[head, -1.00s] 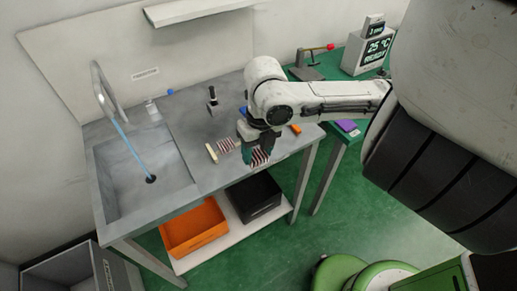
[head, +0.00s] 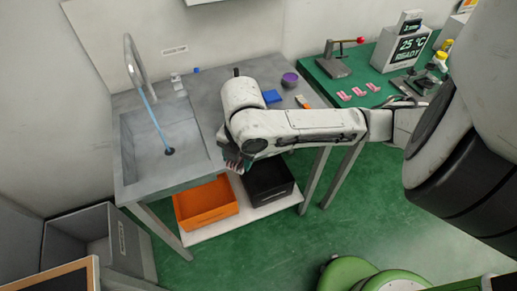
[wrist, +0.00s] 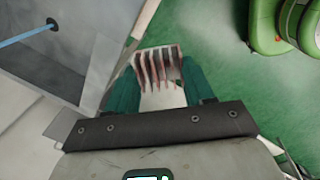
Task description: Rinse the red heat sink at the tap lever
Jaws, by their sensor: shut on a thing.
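My gripper (head: 237,163) is shut on the red heat sink (wrist: 157,66), a block with pale and dark red fins. In the wrist view its teal fingers (wrist: 160,82) grip the block on both sides. In the head view my gripper is at the right front corner of the sink basin (head: 135,150), outside it, and my arm mostly hides the heat sink. A curved grey tap (head: 129,55) stands at the back left, with a blue water stream (head: 152,118) running to the drain. A small blue knob (head: 196,70) is on the back counter; I cannot tell if it is the tap lever.
A white bottle (head: 177,82) stands behind the basin. An orange bin (head: 206,203) and a black bin (head: 268,181) sit on the lower shelf. A purple bowl (head: 290,79) and a blue block (head: 271,96) lie behind my arm. The green table is at right.

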